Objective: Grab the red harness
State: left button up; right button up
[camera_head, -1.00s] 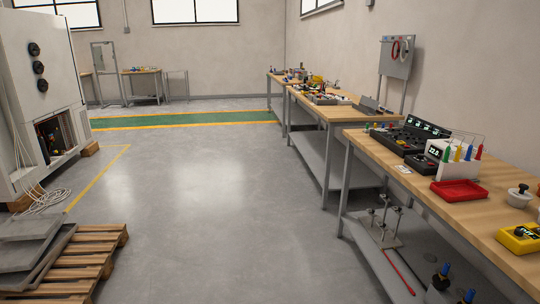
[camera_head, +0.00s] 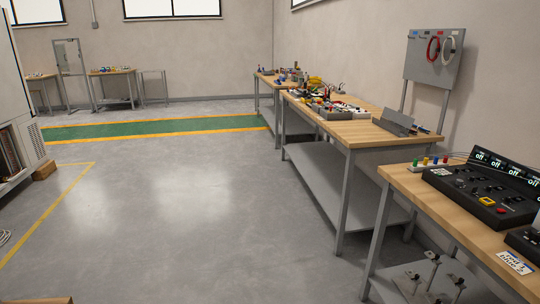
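The red harness (camera_head: 433,50) is a coiled red loop hanging on a grey upright panel (camera_head: 418,70) at the upper right. A white coiled loop (camera_head: 450,46) hangs beside it on the right. The panel stands on posts behind the workbenches, near the right wall. Neither of my grippers is in view.
Wooden-topped workbenches (camera_head: 352,133) line the right side, with a nearer one (camera_head: 405,183) holding a black control console (camera_head: 485,190). Open grey floor (camera_head: 190,210) lies ahead and left. A grey cabinet (camera_head: 18,100) stands at the left edge.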

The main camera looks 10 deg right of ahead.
aim_at(413, 132)
jog(key=i+z, duration=0.1)
jog(key=i, duration=0.55)
jog(key=i+z, duration=0.15)
jog(key=i, duration=0.5)
jog(key=i+j+z, duration=0.1)
jog(key=i, duration=0.55)
jog(key=i+z, duration=0.3)
jog(key=z, duration=0.15)
jog(key=i+z, duration=0.35)
jog(key=z, duration=0.15)
jog(key=i+j+z, duration=0.25)
jog(key=z, duration=0.2)
jog(key=i+j+z, duration=0.25)
jog(key=z, duration=0.25)
